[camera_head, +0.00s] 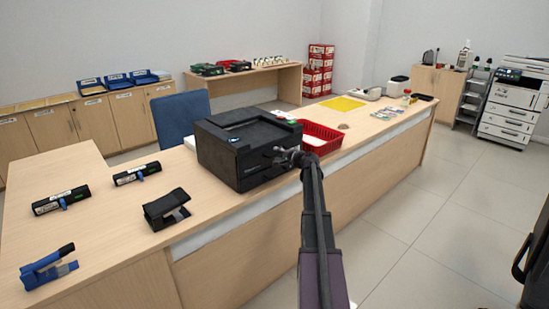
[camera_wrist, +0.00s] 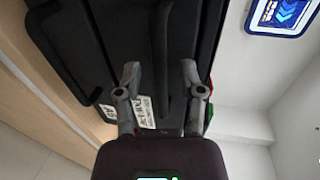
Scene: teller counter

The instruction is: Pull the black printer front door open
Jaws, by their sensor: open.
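The black printer (camera_head: 240,135) stands on the wooden counter. Its top lies flat and its front door looks flush with the body, though my gripper hides part of that face. My gripper (camera_head: 281,155) is at the printer's right front side, close to it. In the wrist view the black printer front (camera_wrist: 85,35) fills the left and middle. My gripper (camera_wrist: 160,75) is open there, with a long black handle-like bar (camera_wrist: 162,45) between its two fingers. I cannot tell whether either finger touches the bar. A white label (camera_wrist: 145,112) shows behind the fingers.
A red basket (camera_head: 322,138) stands close behind the printer on the right. A black hole punch (camera_head: 166,209), black staplers (camera_head: 61,200) and a blue stapler (camera_head: 48,268) lie on the counter at left. The floor (camera_head: 430,215) right of the counter is clear.

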